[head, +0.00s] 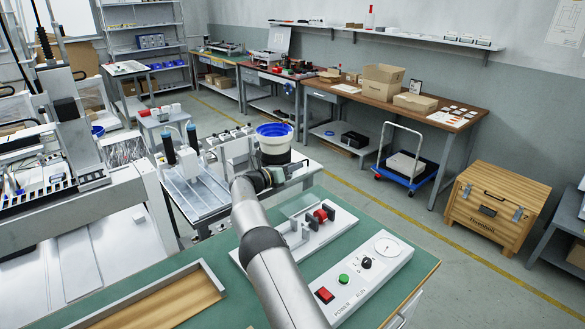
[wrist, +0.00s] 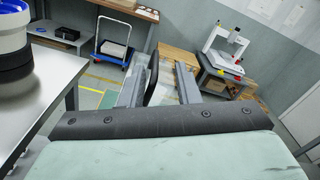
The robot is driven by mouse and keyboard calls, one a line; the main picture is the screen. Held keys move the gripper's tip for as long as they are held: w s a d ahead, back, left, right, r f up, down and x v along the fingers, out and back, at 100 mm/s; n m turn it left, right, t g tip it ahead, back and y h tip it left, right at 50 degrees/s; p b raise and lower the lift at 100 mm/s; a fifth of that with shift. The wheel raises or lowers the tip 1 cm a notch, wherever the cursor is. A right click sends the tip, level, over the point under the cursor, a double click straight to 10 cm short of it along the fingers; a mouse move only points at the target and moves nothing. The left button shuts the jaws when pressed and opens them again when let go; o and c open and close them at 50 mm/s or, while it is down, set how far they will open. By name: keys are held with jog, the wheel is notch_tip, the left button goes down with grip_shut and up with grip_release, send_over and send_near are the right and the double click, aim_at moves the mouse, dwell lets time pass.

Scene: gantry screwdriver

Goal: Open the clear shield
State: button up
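The clear shield (head: 297,207) looks like a pale see-through panel on the white fixture base (head: 322,233), on the green bench. Its edges and whether it is open are hard to make out. A red block (head: 321,214) and dark upright plates stand beside it on the fixture. My gripper (head: 308,170) is above and behind the fixture, apart from it, pointing away over the bench's far edge. The shield does not show in the wrist view.
A control panel (head: 357,277) with red and green buttons, a knob and a gauge lies right of my arm. A wooden tray (head: 160,305) is at the left front. A blue-rimmed white feeder (head: 274,141) stands just behind my gripper.

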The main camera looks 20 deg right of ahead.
jog(key=b+v, duration=0.2)
jog(key=v, duration=1.5)
jog(key=shift+s, duration=0.15)
jog(key=shift+a, duration=0.15)
